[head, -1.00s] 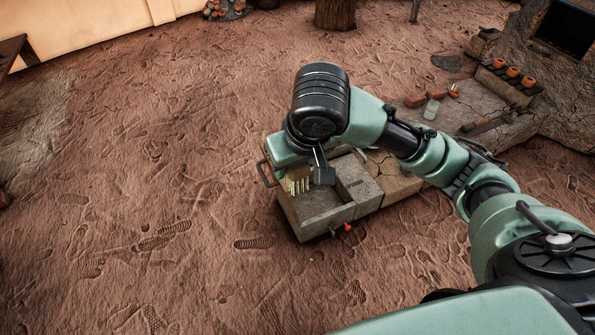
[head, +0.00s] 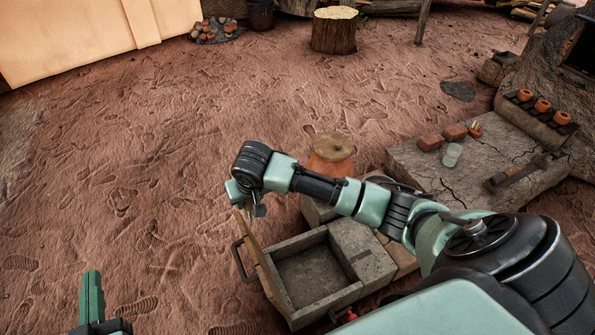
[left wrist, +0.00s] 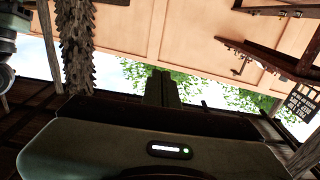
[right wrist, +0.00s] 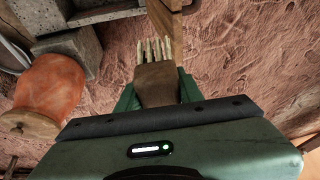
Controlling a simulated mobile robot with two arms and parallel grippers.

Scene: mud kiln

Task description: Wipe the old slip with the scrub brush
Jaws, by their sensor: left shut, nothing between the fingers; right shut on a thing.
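My right gripper (head: 240,194) is to the left of the stone box (head: 344,292) in the head view, and its fingertips are hard to make out there. In the right wrist view it is shut on the scrub brush (right wrist: 157,84), a brown block with pale upright bristles. My left gripper (head: 92,298) is shut and empty at the lower left. I cannot make out the old slip.
An orange pot (head: 330,165) with a lid stands behind the box; it also shows in the right wrist view (right wrist: 55,88). A stone slab (head: 440,185) with bricks (head: 430,143) and a glass jar (head: 453,154) lies at right. A stump (head: 334,32) stands behind. The ground at left is clear.

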